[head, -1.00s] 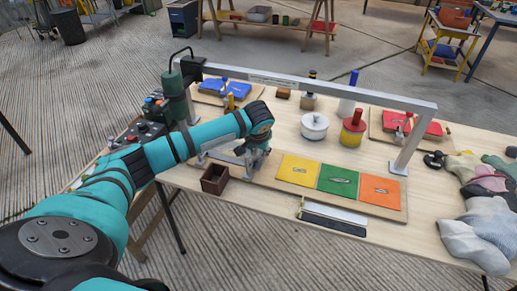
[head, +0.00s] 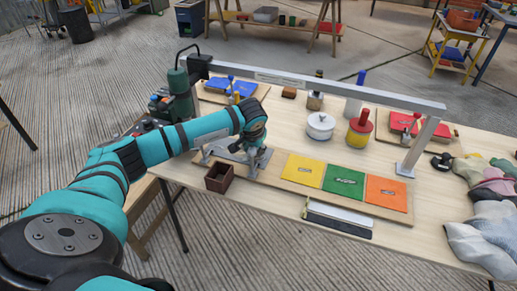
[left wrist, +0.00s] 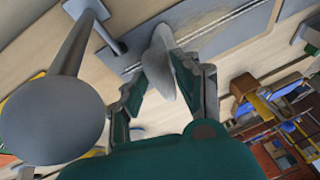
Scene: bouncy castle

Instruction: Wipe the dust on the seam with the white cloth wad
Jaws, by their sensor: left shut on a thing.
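In the left wrist view my left gripper (left wrist: 165,85) is shut on the white cloth wad (left wrist: 160,62), which looks pale grey and narrow between the fingers. The wad's tip is over or against a grey sheet (left wrist: 235,30) with a light seam (left wrist: 200,38) running across it. Brownish specks of dust show along the seam. I cannot tell whether the wad touches it. In the head view my left gripper (head: 250,152) is low over the grey sheet (head: 222,150) at the table's left part and hides the wad. My right gripper is not in view.
A metal frame (head: 330,88) spans the table above the work. A brown box (head: 219,177) stands near the front edge. Yellow (head: 303,170), green (head: 344,181) and orange (head: 386,193) patches lie right of the gripper. A white pot (head: 320,126) stands behind them.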

